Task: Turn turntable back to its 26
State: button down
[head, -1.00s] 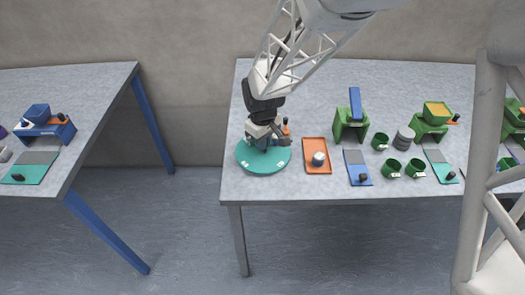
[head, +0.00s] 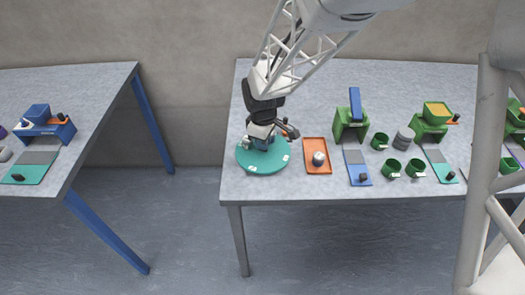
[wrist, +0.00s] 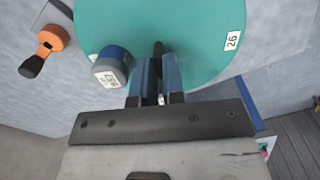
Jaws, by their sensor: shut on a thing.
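The turntable is a round teal disc (head: 262,166) near the left front corner of the table; it fills the top of the wrist view (wrist: 185,20). A white label reading 26 (wrist: 232,40) lies near its rim, right of my gripper in the wrist view. My gripper (wrist: 157,68) is low over the disc, its blue fingers shut on a dark upright peg (wrist: 158,47), mostly hidden between them. A small jar with a blue-grey lid and white label (wrist: 110,67) stands on the disc just left of the fingers. In the head view my gripper (head: 262,143) hides part of the disc.
An orange tray (head: 317,167) with a small white-and-dark item sits just right of the turntable. Green stands (head: 350,132), green cups (head: 392,167) and a blue board (head: 357,178) stand farther right. An orange piece with a dark handle (wrist: 48,50) lies beside the disc in the wrist view.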

jog(key=shift+n, duration=0.3)
jog(key=shift+n, duration=1.9)
jog(key=c, duration=1.4)
grip_release()
jog(key=shift+r, duration=3.7)
